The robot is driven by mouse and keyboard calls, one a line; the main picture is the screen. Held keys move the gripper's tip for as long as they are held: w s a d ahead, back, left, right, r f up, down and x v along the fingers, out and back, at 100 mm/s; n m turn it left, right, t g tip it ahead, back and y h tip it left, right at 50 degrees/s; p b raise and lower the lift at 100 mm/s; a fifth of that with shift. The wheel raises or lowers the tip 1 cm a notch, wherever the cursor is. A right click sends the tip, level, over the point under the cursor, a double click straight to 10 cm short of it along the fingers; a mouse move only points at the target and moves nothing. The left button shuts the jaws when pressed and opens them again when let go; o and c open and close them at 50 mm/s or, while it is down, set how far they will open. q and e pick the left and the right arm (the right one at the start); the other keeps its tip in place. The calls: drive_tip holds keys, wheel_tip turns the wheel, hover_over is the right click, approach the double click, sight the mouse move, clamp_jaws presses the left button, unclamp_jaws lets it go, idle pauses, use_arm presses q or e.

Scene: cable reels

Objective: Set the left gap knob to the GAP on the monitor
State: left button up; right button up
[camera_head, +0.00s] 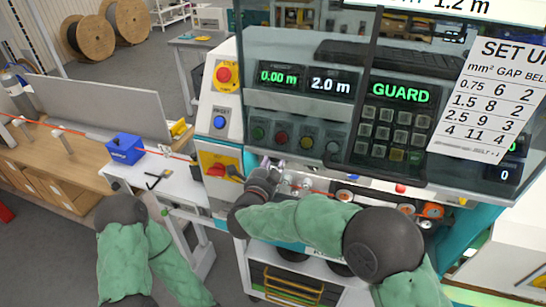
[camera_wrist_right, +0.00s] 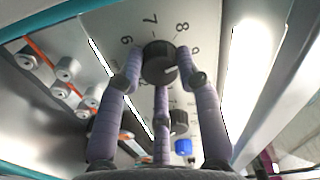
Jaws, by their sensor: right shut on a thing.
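The left gap knob is a black round knob (camera_wrist_right: 158,62) on a pale dial plate. The figures 6, 7, 8 and 9 show around it. A faint light mark shows on its lower right; its exact setting is unclear. My right gripper (camera_wrist_right: 160,72) is shut on this knob, its purple-grey fingers around it. In the head view my right gripper (camera_head: 270,172) reaches the machine front below the panel and hides the knob. My left arm shows at lower left, its gripper out of view. The set-up sheet (camera_head: 485,95) lists GAP values 6, 8, 9 and 11.
A second black knob (camera_wrist_right: 179,122) and a blue button (camera_wrist_right: 183,146) sit close by the fingers. Grey rollers (camera_wrist_right: 65,68) stand to the left. The display (camera_head: 402,94) reads GUARD above a keypad. A blue box (camera_head: 125,148) sits on the bench at left.

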drive_tip(key=n+p, duration=0.2)
drive_tip(key=n, duration=0.2)
drive_tip(key=shift+n, duration=0.4)
drive_tip(key=shift+p, duration=0.3)
drive_tip(key=o, duration=1.1)
drive_tip(key=shift+d, duration=0.1)
drive_tip(key=shift+o, duration=0.2)
drive_tip(key=v, duration=1.2)
